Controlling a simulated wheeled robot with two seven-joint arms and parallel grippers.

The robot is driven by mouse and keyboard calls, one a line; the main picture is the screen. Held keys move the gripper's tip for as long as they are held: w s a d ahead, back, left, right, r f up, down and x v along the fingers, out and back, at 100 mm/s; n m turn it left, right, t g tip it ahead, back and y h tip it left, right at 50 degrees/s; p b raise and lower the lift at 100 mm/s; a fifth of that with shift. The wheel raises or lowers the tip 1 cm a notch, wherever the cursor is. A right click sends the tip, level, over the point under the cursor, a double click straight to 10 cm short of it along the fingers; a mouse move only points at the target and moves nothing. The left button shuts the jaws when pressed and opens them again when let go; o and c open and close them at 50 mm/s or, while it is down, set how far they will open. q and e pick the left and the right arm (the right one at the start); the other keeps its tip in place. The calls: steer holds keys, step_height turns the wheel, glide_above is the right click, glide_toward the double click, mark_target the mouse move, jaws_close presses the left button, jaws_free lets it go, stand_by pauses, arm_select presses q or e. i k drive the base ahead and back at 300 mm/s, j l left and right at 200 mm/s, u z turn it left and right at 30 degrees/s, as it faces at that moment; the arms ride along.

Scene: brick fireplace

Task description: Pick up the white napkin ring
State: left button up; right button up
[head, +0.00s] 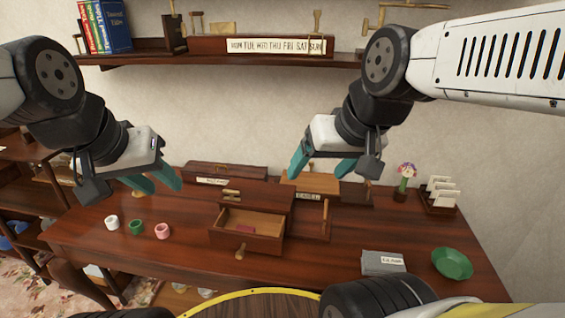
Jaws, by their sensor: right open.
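The white napkin ring (111,222) stands on the left part of the wooden desk (380,231), beside a green ring (136,227) and a pink ring (162,231). My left gripper (164,188) has teal fingers that are apart with nothing between them. It is above the desk's back left area, up and to the right of the white ring, not touching it. My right gripper (317,175) is open and empty, above the back middle of the desk, far to the right of the rings.
An open drawer box (270,243) with a red item inside stands mid-desk. A grey box (382,263), green bowl (452,264), flower vase (402,192) and letter rack (440,196) are on the right. A shelf (200,58) with books runs above. Desk space right of centre is clear.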

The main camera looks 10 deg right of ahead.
mark_target(112, 222)
steer(key=i+j+u, duration=0.15)
steer(key=j+u, duration=0.25)
steer(key=i+j+u, duration=0.2)
steer(key=j+u, duration=0.15)
steer(key=j, duration=0.15)
steer(key=i+j+u, duration=0.25)
steer(key=j+u, duration=0.15)
